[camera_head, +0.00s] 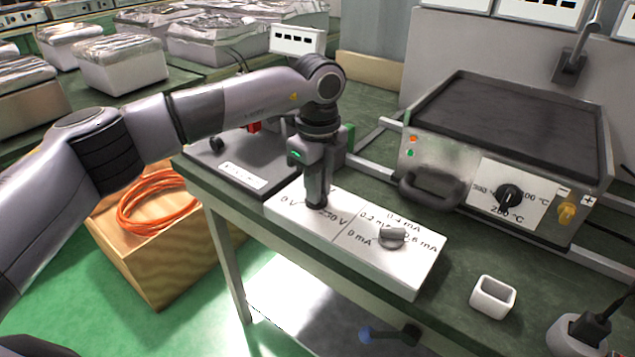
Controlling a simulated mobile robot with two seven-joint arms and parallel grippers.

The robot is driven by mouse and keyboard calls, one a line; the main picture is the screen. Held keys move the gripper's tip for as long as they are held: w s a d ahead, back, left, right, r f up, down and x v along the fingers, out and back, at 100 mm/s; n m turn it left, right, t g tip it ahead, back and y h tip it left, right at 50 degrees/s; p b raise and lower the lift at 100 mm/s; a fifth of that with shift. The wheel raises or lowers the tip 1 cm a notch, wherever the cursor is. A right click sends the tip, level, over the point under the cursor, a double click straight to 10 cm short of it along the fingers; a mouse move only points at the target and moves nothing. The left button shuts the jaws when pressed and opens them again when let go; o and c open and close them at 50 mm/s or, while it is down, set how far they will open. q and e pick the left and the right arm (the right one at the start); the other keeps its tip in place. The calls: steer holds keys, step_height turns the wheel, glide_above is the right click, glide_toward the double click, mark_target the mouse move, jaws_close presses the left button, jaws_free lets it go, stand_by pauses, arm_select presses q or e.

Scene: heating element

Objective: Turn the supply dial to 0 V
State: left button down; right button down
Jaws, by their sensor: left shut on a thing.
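The supply box (390,271) is a low white box with dial markings on its top, on the green bench. Its left half carries the labels 0 V and 230 V. My left gripper (316,203) points down onto that half, between the two labels, and is shut on the supply dial there. The dial is mostly hidden by the fingers, so its pointing direction cannot be told. A second grey dial (392,238) with mA labels sits on the box's right half. My right gripper does not show clearly.
A hot plate with a black top (510,115), a front handle and a °C knob (509,196) stands behind to the right. A small white open cup (493,297) and a plug socket (577,334) are at the right front. A grey panel (233,165) lies left of the box. An orange cable coil (160,203) rests on a wooden crate (150,262).

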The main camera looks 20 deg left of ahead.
arm_select(q)
steer(key=n, duration=0.4)
steer(key=shift+n+p, duration=0.3)
steer(key=shift+p, duration=0.05)
steer(key=shift+w+n+p, duration=0.15)
steer(key=shift+n+p, duration=0.15)
steer(key=shift+n, duration=1.6)
steer(key=c, duration=1.1)
jaws_free()
steer(key=shift+r, duration=3.6)
